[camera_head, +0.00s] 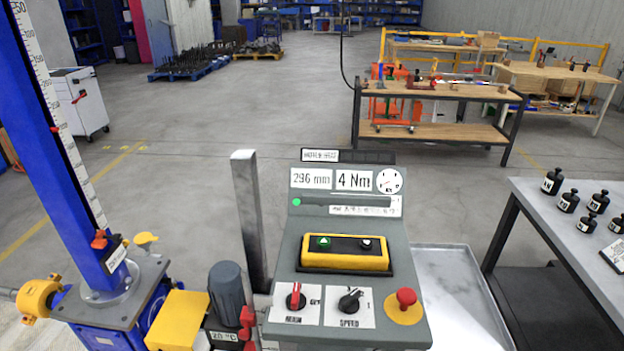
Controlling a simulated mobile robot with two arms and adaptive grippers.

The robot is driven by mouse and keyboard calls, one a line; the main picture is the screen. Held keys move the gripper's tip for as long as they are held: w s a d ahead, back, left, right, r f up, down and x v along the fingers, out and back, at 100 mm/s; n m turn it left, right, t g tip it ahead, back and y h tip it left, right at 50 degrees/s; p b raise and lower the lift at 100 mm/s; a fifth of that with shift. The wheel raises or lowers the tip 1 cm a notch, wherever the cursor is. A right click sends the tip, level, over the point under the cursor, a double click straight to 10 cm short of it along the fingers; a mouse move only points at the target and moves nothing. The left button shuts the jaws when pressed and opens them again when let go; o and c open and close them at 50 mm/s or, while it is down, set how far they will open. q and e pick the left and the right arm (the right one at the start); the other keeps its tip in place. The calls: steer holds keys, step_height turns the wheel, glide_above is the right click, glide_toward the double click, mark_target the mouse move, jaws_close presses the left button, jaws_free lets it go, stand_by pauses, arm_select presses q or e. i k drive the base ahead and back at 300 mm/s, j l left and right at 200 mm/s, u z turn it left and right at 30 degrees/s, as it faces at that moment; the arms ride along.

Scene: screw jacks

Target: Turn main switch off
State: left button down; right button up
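The control panel (347,250) stands upright in front of me, with its face tilted towards me. On its lower left is a red rotary knob (295,298) on a white label plate, which looks like the main switch; the small lettering is hard to read and its knob stands roughly upright. Beside it to the right is a black knob (349,301) labelled SPEED. Neither of my grippers is in view, so nothing is seen touching the panel.
A red mushroom button (405,298) sits at the panel's lower right, below a yellow button box (345,253). The display reads 296 mm and 4 Nm. A blue screw jack column (60,140) and grey motor (227,292) stand left. A table with black weights (568,201) is right.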

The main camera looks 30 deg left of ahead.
mark_target(295, 300)
steer(key=j+u, duration=0.1)
steer(key=u, duration=0.35)
steer(key=i+j+u, duration=0.1)
steer(key=u, duration=0.3)
steer(key=k+l, duration=0.1)
steer(key=l, duration=0.3)
steer(key=l+u, duration=0.1)
steer(key=l, duration=0.3)
steer(key=k+l, duration=0.15)
steer(key=l, duration=0.2)
steer(key=k+l, duration=0.1)
steer(key=l, duration=0.3)
steer(key=u, duration=0.05)
